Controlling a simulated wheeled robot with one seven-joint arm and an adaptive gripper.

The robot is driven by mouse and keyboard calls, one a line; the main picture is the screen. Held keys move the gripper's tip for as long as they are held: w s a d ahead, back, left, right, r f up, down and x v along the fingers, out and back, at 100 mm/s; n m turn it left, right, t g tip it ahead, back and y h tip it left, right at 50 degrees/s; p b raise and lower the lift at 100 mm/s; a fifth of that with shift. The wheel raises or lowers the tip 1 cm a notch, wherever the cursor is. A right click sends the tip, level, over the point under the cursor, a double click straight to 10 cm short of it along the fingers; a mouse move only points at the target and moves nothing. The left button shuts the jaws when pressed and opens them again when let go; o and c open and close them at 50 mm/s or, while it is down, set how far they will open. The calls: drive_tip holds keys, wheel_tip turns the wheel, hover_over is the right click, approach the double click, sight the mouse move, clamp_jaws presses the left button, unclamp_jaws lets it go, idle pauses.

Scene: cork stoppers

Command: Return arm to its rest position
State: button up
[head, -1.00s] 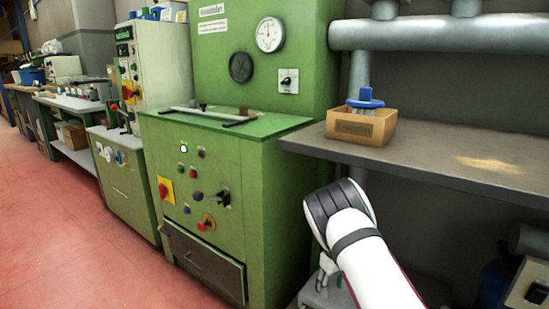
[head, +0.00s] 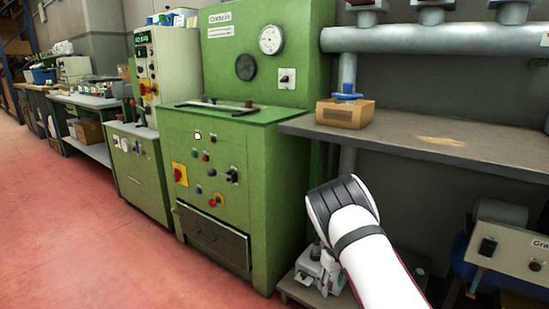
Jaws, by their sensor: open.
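My arm shows in the head view as a white link with a ribbed black elbow joint (head: 343,203) at the lower middle right. The white link (head: 378,265) runs down to the bottom edge. The elbow stands in front of the space under the grey bench, right of the green machine. My gripper is not visible in this view, so its jaws and anything near them are hidden.
A green machine (head: 235,160) stands at the middle, joining a grey bench (head: 400,144) with a cardboard box (head: 346,114) on it. Grey equipment (head: 320,268) sits low behind my arm. Another panelled device (head: 510,245) is at lower right. Red floor (head: 80,220) is clear at left.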

drive_tip(key=s+a+r+m+y, duration=0.1)
drive_tip(key=s+r, duration=0.3)
drive_tip(key=r, duration=0.7)
drive_tip(key=s+r+m+y, duration=0.1)
drive_tip(key=s+r, duration=0.2)
drive_tip(key=r, duration=0.7)
drive_tip(key=s+a+r+m, duration=0.1)
drive_tip(key=s+r, duration=1.3)
drive_tip(key=s+r+p, duration=0.1)
drive_tip(key=s+r, duration=0.2)
drive_tip(key=s, duration=0.5)
drive_tip(key=s+r, duration=0.3)
drive_tip(key=s, duration=0.5)
drive_tip(key=s+d+f+m+h, duration=0.2)
drive_tip(key=s, duration=1.4)
wheel_tip(320, 180, up, 40)
drive_tip(key=t+p, duration=0.4)
drive_tip(key=p, duration=3.4)
drive_tip(key=shift+w+d, duration=0.15)
